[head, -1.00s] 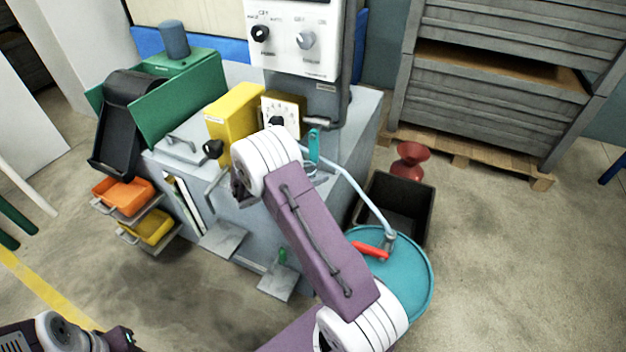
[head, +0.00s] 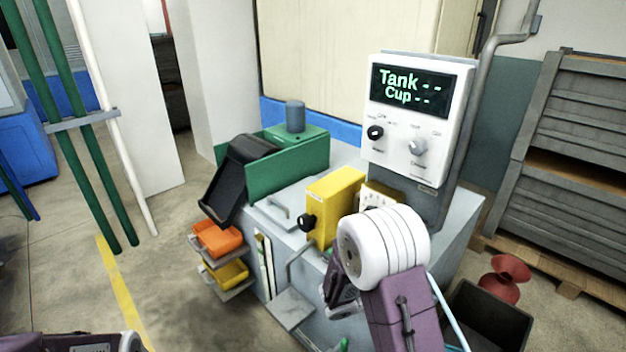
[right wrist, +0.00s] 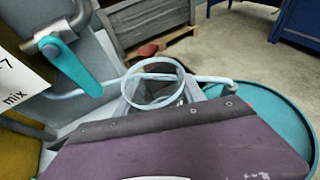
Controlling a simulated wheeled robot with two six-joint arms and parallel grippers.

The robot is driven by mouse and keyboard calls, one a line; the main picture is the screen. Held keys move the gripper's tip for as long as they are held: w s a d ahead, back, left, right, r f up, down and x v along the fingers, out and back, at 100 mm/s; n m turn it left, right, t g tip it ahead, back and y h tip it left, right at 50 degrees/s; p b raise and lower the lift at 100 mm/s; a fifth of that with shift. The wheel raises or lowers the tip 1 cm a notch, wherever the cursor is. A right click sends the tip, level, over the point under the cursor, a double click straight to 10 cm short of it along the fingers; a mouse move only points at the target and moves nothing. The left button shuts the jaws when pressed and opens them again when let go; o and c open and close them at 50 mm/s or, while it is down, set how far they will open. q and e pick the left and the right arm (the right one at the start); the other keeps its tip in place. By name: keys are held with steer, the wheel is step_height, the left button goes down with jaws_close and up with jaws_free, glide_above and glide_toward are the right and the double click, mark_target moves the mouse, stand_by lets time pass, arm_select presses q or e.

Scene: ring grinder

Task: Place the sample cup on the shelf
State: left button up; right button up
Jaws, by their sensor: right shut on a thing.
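In the right wrist view, a clear round sample cup (right wrist: 153,92) with a pale rim shows just beyond the purple edge of my right gripper. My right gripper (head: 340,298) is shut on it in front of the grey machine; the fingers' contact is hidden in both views. In the head view I cannot make out the cup. A flat grey shelf plate (head: 290,308) sticks out low from the machine's front; whether it is the task's shelf I cannot tell. Part of my left arm shows at the bottom left, its gripper out of view.
Orange (head: 217,239) and yellow (head: 226,273) trays sit on small ledges at the machine's left. A display (head: 410,90) reads "Tank --, Cup --". A teal lever (right wrist: 72,62), a pale pipe and a teal drum (right wrist: 262,110) are near the cup. A black bin (head: 488,318) stands right.

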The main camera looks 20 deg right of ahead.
steer(key=w+a+f+n+t+y, duration=0.1)
steer(key=a+f+n+t+y, duration=0.2)
steer(key=a, duration=0.8)
steer(key=w+a+f+n+t, duration=0.2)
steer(key=a+n+t, duration=0.25)
steer(key=a, duration=0.55)
step_height(320, 180, up, 13)
steer(key=p, duration=1.8)
steer(key=shift+s+r+m, duration=0.15)
steer(key=shift+s+m, duration=0.05)
steer(key=shift+m, duration=0.25)
steer(key=shift+g, duration=0.25)
